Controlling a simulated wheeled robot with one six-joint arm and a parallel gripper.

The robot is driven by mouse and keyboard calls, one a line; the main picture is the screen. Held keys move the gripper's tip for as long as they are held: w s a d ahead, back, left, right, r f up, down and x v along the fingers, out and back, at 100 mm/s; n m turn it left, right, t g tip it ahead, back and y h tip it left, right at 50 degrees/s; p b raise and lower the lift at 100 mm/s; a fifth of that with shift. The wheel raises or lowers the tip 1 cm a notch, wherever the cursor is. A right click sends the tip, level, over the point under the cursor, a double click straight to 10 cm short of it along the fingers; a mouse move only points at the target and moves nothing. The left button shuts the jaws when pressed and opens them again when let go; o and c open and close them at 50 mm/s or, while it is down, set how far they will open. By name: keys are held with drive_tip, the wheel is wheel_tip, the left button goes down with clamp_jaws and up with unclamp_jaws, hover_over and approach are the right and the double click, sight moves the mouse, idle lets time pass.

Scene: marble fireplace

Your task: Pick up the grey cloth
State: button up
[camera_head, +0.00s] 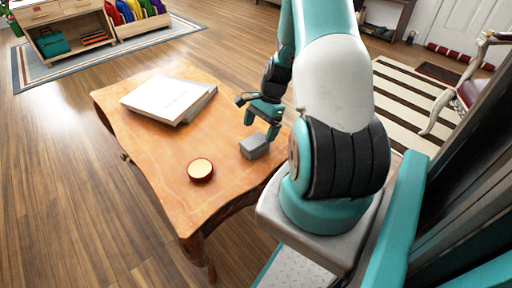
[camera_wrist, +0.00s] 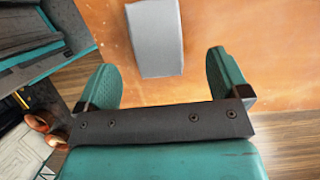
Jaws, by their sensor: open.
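The grey cloth (camera_head: 255,147) looks like a small folded grey block lying on the wooden table (camera_head: 150,148), near its right edge. In the wrist view the cloth (camera_wrist: 155,38) lies beyond the fingertips, between the lines of the two fingers, and its far end is cut off by the top of the picture. My gripper (camera_head: 262,125) is open and empty, just above and beside the cloth in the head view. In the wrist view my gripper (camera_wrist: 160,72) has its two teal fingers spread wider than the cloth. No contact with the cloth is visible.
A round brown-and-gold tin (camera_head: 201,170) stands left of the cloth, nearer the front. White books (camera_head: 168,99) lie at the back of the table. The table surface between them is clear. A shelf (camera_head: 75,38) stands far behind on the left.

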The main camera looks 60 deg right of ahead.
sight(255, 140)
drive_tip(key=b+x, duration=0.1)
drive_tip(key=x, duration=0.1)
drive_tip(key=b+x, duration=0.1)
drive_tip(key=x, duration=0.2)
drive_tip(key=shift+a, duration=0.35)
drive_tip(key=shift+r, duration=0.1)
drive_tip(key=c, duration=1)
drive_tip(key=shift+r, duration=0.1)
wheel_tip(255, 140, up, 20)
drive_tip(key=p, duration=0.6)
drive_tip(key=shift+p, duration=0.3)
